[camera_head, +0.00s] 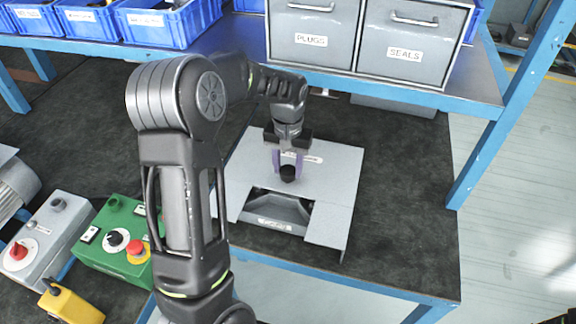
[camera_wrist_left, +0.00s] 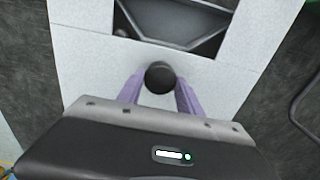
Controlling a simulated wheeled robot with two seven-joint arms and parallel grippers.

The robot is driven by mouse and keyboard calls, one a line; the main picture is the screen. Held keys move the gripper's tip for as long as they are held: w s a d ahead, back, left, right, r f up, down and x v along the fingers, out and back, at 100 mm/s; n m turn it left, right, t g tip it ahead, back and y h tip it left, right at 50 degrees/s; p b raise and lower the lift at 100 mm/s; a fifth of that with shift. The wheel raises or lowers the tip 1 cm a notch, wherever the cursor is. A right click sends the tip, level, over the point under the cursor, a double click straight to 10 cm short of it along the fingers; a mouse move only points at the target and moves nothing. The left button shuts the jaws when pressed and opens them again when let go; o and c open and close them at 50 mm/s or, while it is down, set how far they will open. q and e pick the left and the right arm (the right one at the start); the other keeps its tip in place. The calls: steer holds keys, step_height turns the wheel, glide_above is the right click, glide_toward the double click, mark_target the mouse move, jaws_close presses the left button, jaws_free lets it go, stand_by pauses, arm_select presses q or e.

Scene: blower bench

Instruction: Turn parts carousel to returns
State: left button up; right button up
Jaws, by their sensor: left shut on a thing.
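The parts carousel shows as a light grey housing (camera_head: 335,170) on the dark bench top. Its front opening shows a dark grey compartment (camera_head: 276,208) with a small white label too small to read. A round black knob (camera_head: 287,174) stands on top of the housing, behind the opening. My left gripper (camera_head: 288,168) points down at the knob, its purple fingers on either side of it and shut on it. In the left wrist view the knob (camera_wrist_left: 160,77) sits between the fingertips, with the opening (camera_wrist_left: 175,25) beyond it. My right gripper is not in view.
Blue bins (camera_head: 165,22) and grey drawers labelled PLUGS (camera_head: 312,38) and SEALS (camera_head: 405,55) stand on a shelf behind. A green control box (camera_head: 115,240), a grey box (camera_head: 45,235) and a yellow box (camera_head: 70,305) are at left. Bench right of the housing is clear.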

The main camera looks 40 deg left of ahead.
arm_select(q)
jaws_close()
